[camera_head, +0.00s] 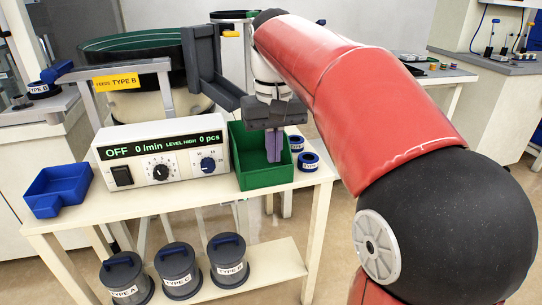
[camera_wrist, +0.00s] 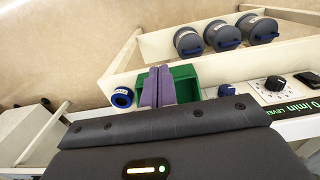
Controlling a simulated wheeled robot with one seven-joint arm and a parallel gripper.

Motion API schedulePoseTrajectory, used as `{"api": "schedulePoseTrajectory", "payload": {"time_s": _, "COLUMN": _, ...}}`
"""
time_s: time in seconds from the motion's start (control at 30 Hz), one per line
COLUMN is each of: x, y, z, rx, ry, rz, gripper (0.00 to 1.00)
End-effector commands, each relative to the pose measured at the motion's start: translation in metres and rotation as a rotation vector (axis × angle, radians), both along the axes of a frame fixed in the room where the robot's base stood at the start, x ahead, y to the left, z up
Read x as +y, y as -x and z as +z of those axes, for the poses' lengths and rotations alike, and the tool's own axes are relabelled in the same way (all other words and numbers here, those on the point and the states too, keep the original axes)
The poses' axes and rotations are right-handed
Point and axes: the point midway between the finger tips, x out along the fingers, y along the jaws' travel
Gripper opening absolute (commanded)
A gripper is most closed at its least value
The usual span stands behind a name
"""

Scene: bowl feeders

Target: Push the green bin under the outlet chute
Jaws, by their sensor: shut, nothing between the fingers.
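The green bin (camera_head: 266,177) stands on the cream table at its right part, just right of the control box. It also shows in the wrist view (camera_wrist: 186,74), partly hidden by the fingers. My gripper (camera_head: 273,158) is shut and empty, its purple fingers pointing down over or into the bin's opening. In the wrist view the fingers (camera_wrist: 157,72) overlap the bin's left part; I cannot tell whether they touch a wall. The dark grey outlet chute (camera_head: 216,90) comes off the bowl feeder (camera_head: 135,55) and ends behind the bin's back left corner, partly hidden by my wrist.
The control box (camera_head: 160,158) reads OFF and stands close against the bin's left side. Blue rings (camera_head: 308,161) lie right of the bin near the table edge. A blue tray (camera_head: 58,190) is at the far left. Several lidded canisters (camera_head: 178,271) stand on the lower shelf.

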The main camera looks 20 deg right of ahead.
Motion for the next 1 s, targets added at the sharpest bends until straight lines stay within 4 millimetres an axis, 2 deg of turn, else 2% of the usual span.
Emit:
{"api": "schedulePoseTrajectory", "payload": {"time_s": 0.13, "x": 0.000, "y": -0.002, "z": -0.005, "rx": 0.008, "ry": -0.001, "rz": 0.000, "gripper": 0.00}}
{"api": "schedulePoseTrajectory", "payload": {"time_s": 0.23, "x": 0.000, "y": -0.002, "z": -0.018, "rx": 0.009, "ry": -0.001, "rz": 0.000, "gripper": 0.00}}
{"api": "schedulePoseTrajectory", "payload": {"time_s": 0.63, "x": -0.001, "y": -0.001, "z": -0.102, "rx": 0.009, "ry": -0.001, "rz": -0.001, "gripper": 0.00}}
{"api": "schedulePoseTrajectory", "payload": {"time_s": 0.8, "x": 0.000, "y": -0.028, "z": -0.100, "rx": 0.008, "ry": -0.002, "rz": 0.000, "gripper": 0.00}}
{"api": "schedulePoseTrajectory", "payload": {"time_s": 1.0, "x": 0.000, "y": -0.041, "z": -0.099, "rx": 0.006, "ry": -0.001, "rz": 0.000, "gripper": 0.00}}
